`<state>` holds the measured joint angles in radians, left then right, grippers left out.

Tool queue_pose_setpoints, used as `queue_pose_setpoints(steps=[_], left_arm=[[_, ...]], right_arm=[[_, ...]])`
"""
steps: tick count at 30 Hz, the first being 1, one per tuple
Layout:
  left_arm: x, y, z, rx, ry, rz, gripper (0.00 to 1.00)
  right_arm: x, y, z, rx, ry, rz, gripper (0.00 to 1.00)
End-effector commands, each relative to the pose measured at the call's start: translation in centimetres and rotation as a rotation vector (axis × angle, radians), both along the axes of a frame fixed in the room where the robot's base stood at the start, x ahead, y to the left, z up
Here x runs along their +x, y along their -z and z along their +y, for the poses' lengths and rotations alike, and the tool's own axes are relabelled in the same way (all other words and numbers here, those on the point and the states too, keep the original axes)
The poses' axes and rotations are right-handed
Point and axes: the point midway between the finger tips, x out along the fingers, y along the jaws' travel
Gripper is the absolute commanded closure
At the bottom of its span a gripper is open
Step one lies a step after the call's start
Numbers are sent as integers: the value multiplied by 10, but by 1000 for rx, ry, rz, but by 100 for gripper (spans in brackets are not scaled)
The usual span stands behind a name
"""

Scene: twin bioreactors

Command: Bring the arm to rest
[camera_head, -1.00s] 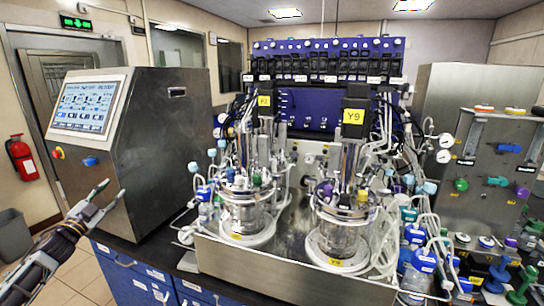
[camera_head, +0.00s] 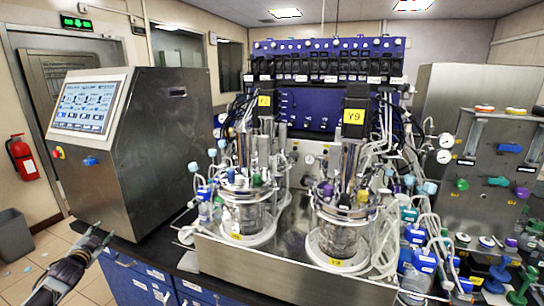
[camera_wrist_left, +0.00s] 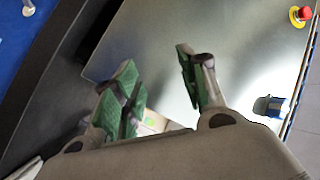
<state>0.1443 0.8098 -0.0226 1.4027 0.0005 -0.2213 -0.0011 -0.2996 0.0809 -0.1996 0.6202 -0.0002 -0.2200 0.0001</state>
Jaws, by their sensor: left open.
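My left gripper (camera_head: 97,238) is at the lower left in the head view, in front of the steel control cabinet (camera_head: 165,150) and near the edge of the bench. It is open and empty. In the left wrist view its green-padded fingers (camera_wrist_left: 160,90) are spread apart, with the cabinet's metal panel behind them. My right gripper is not in view.
Two glass bioreactors (camera_head: 243,212) (camera_head: 340,232) stand in a steel tray (camera_head: 290,272) on the bench. A valve panel (camera_head: 495,165) is at the right. A fire extinguisher (camera_head: 22,158) and grey bin (camera_head: 14,235) are at the far left. The floor (camera_head: 45,255) there is mostly open.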

Motion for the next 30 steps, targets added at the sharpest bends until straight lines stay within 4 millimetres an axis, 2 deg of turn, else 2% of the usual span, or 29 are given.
queue_pose_setpoints(steps=[1, 3, 14, 21, 30], left_arm=[[-5, 24, -1, -20, -8, 27, 58], [-11, 55, -3, -43, -19, 61, 58], [-64, 212, -23, -161, -70, 248, 58], [-114, 308, -48, -232, -101, 373, 58], [-190, 416, -90, -315, -137, 530, 58]], right_arm=[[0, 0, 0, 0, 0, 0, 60], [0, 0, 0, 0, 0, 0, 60], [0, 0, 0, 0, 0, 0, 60], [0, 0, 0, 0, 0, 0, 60], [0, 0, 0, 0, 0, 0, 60]])
